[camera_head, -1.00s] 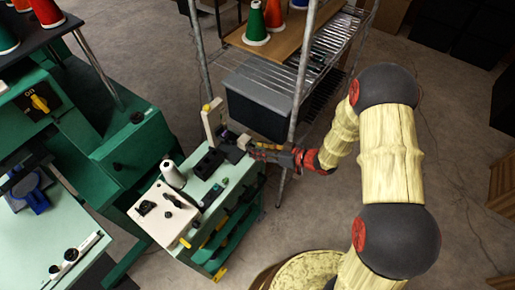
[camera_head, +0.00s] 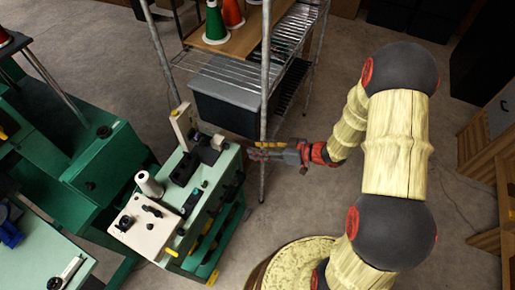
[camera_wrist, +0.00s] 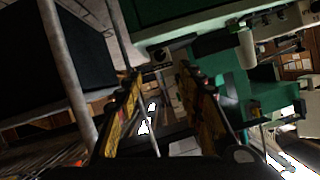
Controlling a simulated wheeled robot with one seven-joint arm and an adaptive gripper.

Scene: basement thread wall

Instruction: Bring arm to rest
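My gripper (camera_head: 262,152) is in the middle of the head view, beside the front post of the wire shelf and to the right of the small green machine cart (camera_head: 213,187). A gap shows between it and the cart. In the wrist view my gripper (camera_wrist: 165,85) has its two yellow-and-black fingers spread apart, with nothing between them. My arm reaches out from the lower right, bent at its dark joints.
The wire shelf (camera_head: 292,33) with a dark bin (camera_head: 235,97) stands just behind my gripper. Green machinery (camera_head: 85,150) fills the left. Wooden furniture (camera_head: 485,140) is at the right edge. Bare floor (camera_head: 300,205) lies below my gripper.

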